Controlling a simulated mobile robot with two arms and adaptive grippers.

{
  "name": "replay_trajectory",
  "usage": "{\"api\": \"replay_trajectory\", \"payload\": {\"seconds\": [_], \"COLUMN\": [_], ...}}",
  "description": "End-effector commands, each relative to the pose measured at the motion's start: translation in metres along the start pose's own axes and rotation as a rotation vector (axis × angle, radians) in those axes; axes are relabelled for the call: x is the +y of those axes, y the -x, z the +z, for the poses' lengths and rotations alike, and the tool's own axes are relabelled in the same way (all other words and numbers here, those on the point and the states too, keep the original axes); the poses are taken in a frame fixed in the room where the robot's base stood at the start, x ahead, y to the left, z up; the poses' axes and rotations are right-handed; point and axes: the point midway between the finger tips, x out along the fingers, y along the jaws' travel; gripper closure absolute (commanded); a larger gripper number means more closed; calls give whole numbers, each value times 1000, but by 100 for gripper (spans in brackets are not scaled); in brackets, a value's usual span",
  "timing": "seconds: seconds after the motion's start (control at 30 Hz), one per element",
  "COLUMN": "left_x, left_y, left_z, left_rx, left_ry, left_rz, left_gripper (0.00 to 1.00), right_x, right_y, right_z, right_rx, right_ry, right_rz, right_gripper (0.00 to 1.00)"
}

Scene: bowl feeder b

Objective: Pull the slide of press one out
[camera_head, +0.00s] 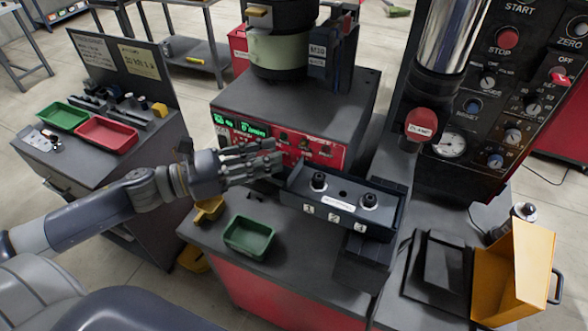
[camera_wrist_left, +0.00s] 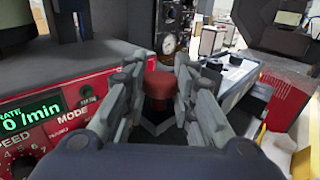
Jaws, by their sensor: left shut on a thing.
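My left gripper (camera_head: 276,154) reaches in front of the right part of the feeder's red panel (camera_head: 325,150). In the left wrist view its fingers stand around a red knob (camera_wrist_left: 160,86) and are shut on it; the fingers hide its lower part. In the head view the gripper hides this knob. A press with a silver column (camera_head: 449,38) and a red knob labelled CLAMP (camera_head: 422,125) stands at the right. A black plate-like part (camera_head: 444,265) lies low in front of it; I cannot tell if this is the slide. My right gripper is not in view.
A black fixture (camera_head: 335,203) with numbered labels lies close right of the gripper. A green tray (camera_head: 249,236) sits below it on the bench. An orange panel (camera_head: 518,275) stands at the lower right. A side bench (camera_head: 145,150) with trays is at the left.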

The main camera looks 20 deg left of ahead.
Motion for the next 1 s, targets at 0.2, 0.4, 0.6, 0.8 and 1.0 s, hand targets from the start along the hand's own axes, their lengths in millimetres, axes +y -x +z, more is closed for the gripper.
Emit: {"api": "replay_trajectory", "payload": {"seconds": [0.2,0.4,0.6,0.8,1.0], "left_x": [45,79,101,113,117], "left_y": [43,76,100,112,116], "left_z": [-3,-2,-1,0,1], "left_rx": [2,-1,-2,-4,-3], "left_ry": [3,0,1,2,1], "left_rz": [13,12,9,7,8], "left_gripper": [100,100,100,100,100], "right_x": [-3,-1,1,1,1], "right_y": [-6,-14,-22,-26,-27], "right_z": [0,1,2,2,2], "right_rx": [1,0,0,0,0], "right_ry": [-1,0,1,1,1], "right_rz": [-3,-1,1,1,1], "right_gripper": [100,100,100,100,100]}}
